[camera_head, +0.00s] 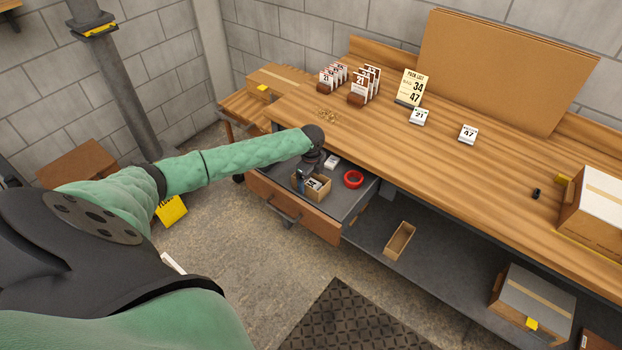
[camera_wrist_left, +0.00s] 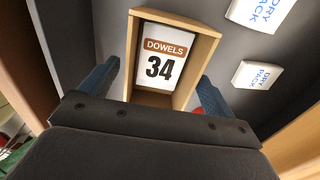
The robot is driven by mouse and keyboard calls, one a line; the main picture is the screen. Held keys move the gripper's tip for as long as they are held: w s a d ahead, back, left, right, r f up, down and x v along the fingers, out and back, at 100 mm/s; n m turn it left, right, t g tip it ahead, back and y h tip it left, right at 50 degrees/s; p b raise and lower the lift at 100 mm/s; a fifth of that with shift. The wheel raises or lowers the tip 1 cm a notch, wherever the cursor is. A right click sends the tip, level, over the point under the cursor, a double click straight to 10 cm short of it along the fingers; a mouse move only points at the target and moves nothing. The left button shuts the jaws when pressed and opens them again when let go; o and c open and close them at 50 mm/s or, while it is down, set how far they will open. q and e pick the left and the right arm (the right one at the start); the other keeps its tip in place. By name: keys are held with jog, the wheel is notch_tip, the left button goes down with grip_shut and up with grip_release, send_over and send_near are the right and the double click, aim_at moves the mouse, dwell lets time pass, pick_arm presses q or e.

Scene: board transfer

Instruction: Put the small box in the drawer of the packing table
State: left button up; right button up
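The small open wooden box (camera_head: 325,189) is inside the pulled-out drawer (camera_head: 345,206) of the packing table (camera_head: 430,165). It holds a white packet reading "DOWELS 34", clear in the left wrist view (camera_wrist_left: 160,62). My left gripper (camera_head: 306,180) is above the drawer, right at the box. In the left wrist view the gripper (camera_wrist_left: 158,78) has its two blue fingers spread, one on each side of the box. A gap shows at the left finger; I cannot tell whether the right one touches. My right gripper is not in view.
A red tape ring (camera_head: 353,179) and white "DRY PACK" packets (camera_wrist_left: 257,74) lie in the drawer beside the box. Another open tray (camera_head: 400,241) and a carton (camera_head: 532,305) are on the lower shelf. Numbered packets (camera_head: 360,86) stand on the tabletop.

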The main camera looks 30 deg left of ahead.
pick_arm(q)
jog(key=shift+r, duration=0.55)
notch_tip(320, 180, up, 3)
jog(key=shift+f+b, duration=0.15)
jog(key=shift+b, duration=0.7)
notch_tip(320, 180, up, 8)
jog(key=b, duration=0.2)
jog(key=shift+r, duration=0.25)
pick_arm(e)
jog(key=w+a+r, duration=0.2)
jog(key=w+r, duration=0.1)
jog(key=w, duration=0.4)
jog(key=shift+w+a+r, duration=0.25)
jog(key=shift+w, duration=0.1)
pick_arm(q)
jog(key=shift+f, duration=0.1)
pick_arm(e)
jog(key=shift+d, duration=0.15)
